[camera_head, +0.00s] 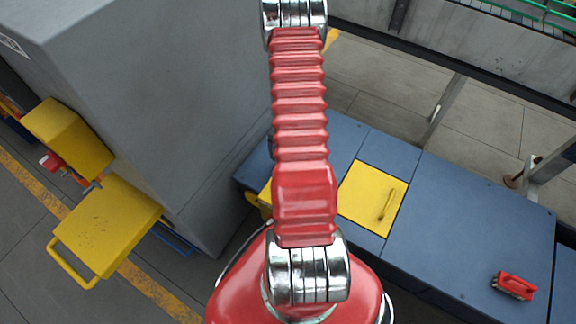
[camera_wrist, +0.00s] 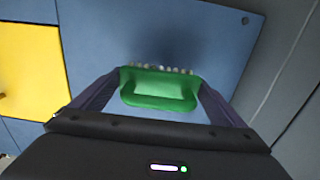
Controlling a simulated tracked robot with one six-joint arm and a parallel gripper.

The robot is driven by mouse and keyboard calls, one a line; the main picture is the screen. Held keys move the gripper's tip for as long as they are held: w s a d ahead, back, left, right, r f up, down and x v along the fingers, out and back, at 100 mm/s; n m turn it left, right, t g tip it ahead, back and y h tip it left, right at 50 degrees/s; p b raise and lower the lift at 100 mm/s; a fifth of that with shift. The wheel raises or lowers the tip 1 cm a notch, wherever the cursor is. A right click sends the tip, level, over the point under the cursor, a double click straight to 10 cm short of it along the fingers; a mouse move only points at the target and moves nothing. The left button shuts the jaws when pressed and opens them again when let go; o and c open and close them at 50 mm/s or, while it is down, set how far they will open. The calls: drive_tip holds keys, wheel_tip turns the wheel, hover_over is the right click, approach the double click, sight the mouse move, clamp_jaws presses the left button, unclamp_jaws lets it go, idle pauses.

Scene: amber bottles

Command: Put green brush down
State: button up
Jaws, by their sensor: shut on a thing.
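The green brush (camera_wrist: 158,90) shows in the wrist view, with its pale bristles along the far edge, over a blue surface. My gripper (camera_wrist: 152,92) is shut on it, one dark finger at each side. A dark shadow lies on the blue surface just beyond the bristles; I cannot tell whether the brush touches the surface. In the head view my red arm runs up the middle, and neither the gripper nor the green brush shows there.
A blue bench (camera_head: 460,220) has a yellow panel (camera_head: 372,198) with a handle. A red brush-like object (camera_head: 514,285) lies at its right end. A tall grey cabinet (camera_head: 150,100) and a yellow cart-like piece (camera_head: 108,225) stand at left. The bench between yellow panel and red object is clear.

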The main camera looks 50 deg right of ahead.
drive_tip(key=shift+f, duration=1.9)
drive_tip(key=shift+f, duration=0.1)
drive_tip(key=o, duration=1.1)
drive_tip(key=shift+r, duration=6.1)
